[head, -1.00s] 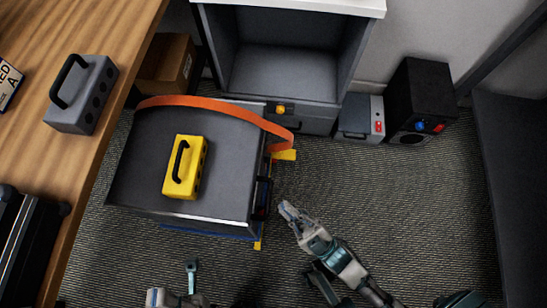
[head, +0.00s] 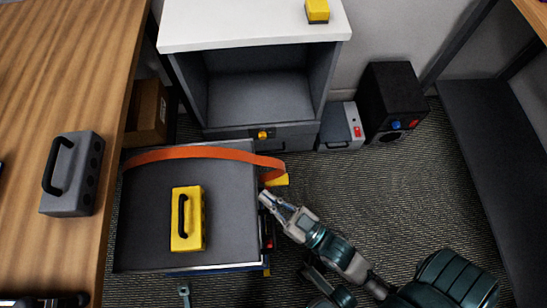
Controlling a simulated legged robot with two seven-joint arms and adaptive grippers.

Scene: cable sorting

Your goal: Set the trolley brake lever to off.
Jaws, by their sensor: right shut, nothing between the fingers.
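The trolley (head: 225,231) stands at left centre in the head view, with a dark grey top and a blue lower edge. A yellow tab (head: 280,180) sticks out at its far right corner, and a small red and black part (head: 267,231) shows on its right side. I cannot tell which of these, if either, is the brake lever, or how it is set. My right gripper (head: 265,198) is shut and empty, close to the trolley's right edge, just below the yellow tab. I cannot tell whether it touches. My left gripper is out of view.
A yellow handled box (head: 188,218) and an orange strap (head: 205,154) lie on the trolley. A wooden table (head: 75,90) with a grey box (head: 72,174) is at left. An open cabinet (head: 255,85) and a black speaker (head: 392,98) stand behind. Carpet right of the trolley is clear.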

